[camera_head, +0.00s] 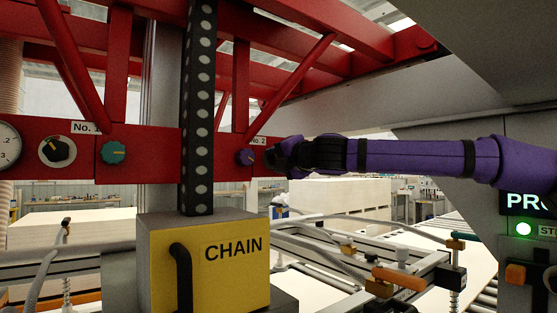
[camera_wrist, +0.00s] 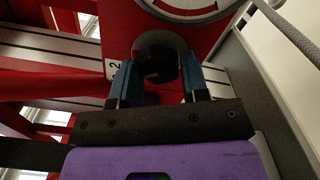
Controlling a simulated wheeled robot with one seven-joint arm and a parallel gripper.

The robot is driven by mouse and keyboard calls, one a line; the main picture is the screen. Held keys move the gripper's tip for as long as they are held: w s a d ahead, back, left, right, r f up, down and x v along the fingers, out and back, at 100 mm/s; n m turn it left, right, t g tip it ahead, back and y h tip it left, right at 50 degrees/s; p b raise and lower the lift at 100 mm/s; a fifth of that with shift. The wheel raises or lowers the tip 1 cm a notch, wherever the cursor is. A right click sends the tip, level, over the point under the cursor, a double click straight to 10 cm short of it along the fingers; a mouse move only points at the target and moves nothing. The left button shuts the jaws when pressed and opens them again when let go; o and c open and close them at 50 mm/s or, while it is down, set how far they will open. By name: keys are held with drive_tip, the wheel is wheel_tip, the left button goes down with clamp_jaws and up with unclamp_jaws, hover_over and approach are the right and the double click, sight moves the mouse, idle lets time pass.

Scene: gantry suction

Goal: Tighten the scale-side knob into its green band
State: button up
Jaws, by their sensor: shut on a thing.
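My gripper (camera_head: 277,157) reaches in from the right to the red beam, beside the "No. 2" label. In the wrist view its two blue fingers (camera_wrist: 158,78) are shut on a dark knob (camera_wrist: 155,64), one on each side. The knob sits on a round grey plate just below a white-faced round scale (camera_wrist: 185,8), of which only the lower edge shows. In the head view my gripper hides this knob. I cannot make out the green band or the knob's pointer; the wrist view is dark there.
A black perforated strip (camera_head: 198,100) rises from the yellow CHAIN box (camera_head: 210,275).

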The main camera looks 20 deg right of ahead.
drive_tip(key=o, duration=0.9)
drive_tip(key=v, duration=1)
drive_tip(key=shift+s+d, duration=0.15)
drive_tip(key=shift+s, duration=0.25)
